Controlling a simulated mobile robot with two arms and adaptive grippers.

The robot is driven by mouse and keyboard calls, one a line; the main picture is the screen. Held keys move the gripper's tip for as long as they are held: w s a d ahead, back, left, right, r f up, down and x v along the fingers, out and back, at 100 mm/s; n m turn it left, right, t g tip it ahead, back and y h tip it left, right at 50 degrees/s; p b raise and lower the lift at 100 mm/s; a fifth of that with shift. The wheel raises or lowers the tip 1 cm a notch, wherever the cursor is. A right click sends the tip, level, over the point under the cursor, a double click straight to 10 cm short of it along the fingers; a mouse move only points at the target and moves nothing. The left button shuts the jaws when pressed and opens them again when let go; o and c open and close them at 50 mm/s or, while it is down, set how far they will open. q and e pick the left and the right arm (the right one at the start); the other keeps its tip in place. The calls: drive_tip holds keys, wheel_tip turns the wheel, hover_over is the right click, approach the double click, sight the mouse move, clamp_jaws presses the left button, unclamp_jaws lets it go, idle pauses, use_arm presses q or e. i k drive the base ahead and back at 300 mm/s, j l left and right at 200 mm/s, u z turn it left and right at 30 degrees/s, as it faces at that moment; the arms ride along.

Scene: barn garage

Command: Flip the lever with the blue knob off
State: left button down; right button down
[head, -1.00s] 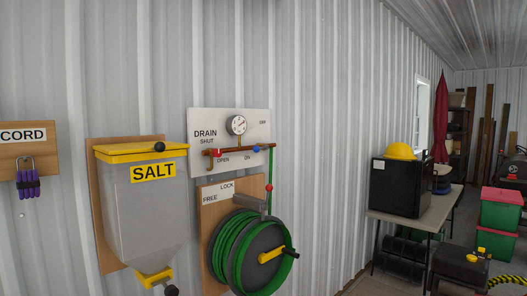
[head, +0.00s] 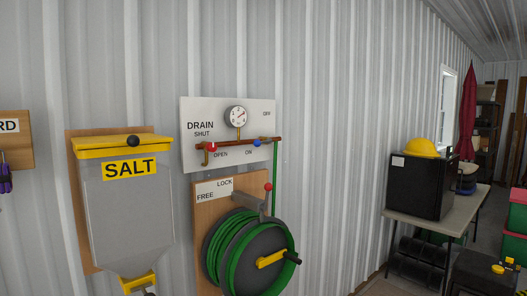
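The lever with the blue knob (head: 257,142) is on the copper pipe of a white wall panel (head: 228,106). Its knob is just above the "ON" label, and the "OFF" label sits higher at the panel's right. A lever with a red knob (head: 212,147) is on the same pipe at the left, near "SHUT" and "OPEN". A pressure gauge (head: 236,116) stands above the pipe. Neither of my grippers is in the head view.
A green hose reel (head: 240,250) with a red-knobbed lock lever (head: 268,187) hangs below the panel. A salt bin (head: 125,215) hangs at left. A table (head: 425,220) holding a black box (head: 420,186) stands at right. The wall between panel and table is bare.

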sight(257, 143)
drive_tip(key=i+l, duration=0.4)
drive_tip(key=i+l+u, duration=0.1)
drive_tip(key=i+l, duration=0.3)
drive_tip(key=l, duration=0.2)
drive_tip(key=i+l, duration=0.4)
drive_tip(key=i+l+u, duration=0.1)
drive_tip(key=i+l, duration=0.25)
drive_tip(key=l, duration=0.3)
